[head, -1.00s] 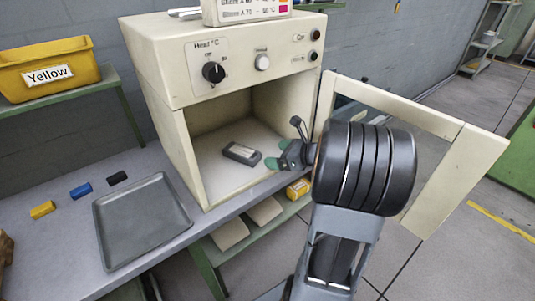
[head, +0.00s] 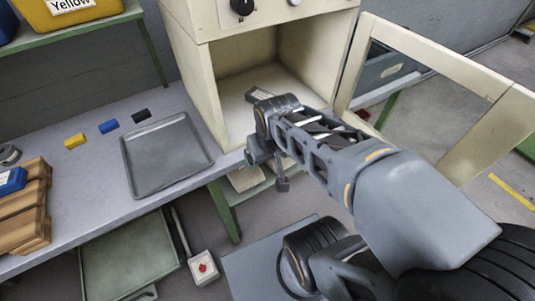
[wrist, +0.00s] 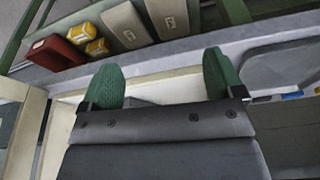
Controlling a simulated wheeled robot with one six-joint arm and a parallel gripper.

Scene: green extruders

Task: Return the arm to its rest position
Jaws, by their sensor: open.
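My arm reaches across the right half of the head view, its wrist end in front of the open mouth of the cream oven (head: 232,85). In the wrist view my gripper (wrist: 162,70) has two green-padded fingers set wide apart, with nothing held between them. In the head view the fingers are hard to make out behind the wrist links.
The oven door (head: 440,85) stands open to the right, close to my arm. A grey tray (head: 165,155) lies on the bench, with small yellow (head: 75,141), blue (head: 108,126) and black blocks (head: 141,115) beside it. A wooden pallet (head: 35,215) is at left.

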